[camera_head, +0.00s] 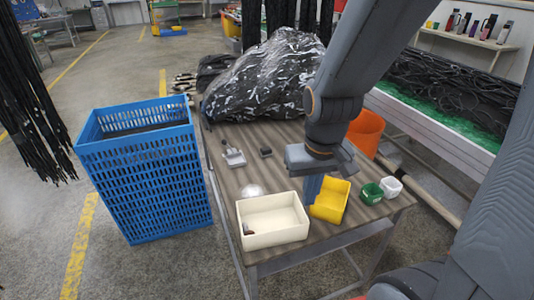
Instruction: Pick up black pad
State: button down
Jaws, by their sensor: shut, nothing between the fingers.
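A small black pad (265,152) lies on the wooden-topped table (222,182), just in front of the large dark bag. My gripper (312,192) points down over the right half of the table, in front and to the right of the pad and well apart from it. Its fingers look shut and hold nothing. They overlap the left edge of a yellow bin (331,201) in this view; I cannot tell whether they touch it.
A cream box (272,218) stands at the table's front, with a small whitish round item (251,190) behind it. A grey metal part (233,155) lies left of the pad. Green (371,193) and white (390,187) cups stand right. A blue crate (145,165) stands left.

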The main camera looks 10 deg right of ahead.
aim_at(265, 152)
jog(key=u, duration=0.2)
jog(key=k, duration=0.55)
jog(key=u, duration=0.6)
jog(key=k, duration=0.7)
jog(key=z, duration=0.5)
jog(key=i, duration=0.55)
jog(key=z, duration=0.55)
jog(key=i, duration=1)
jog(key=u, duration=0.55)
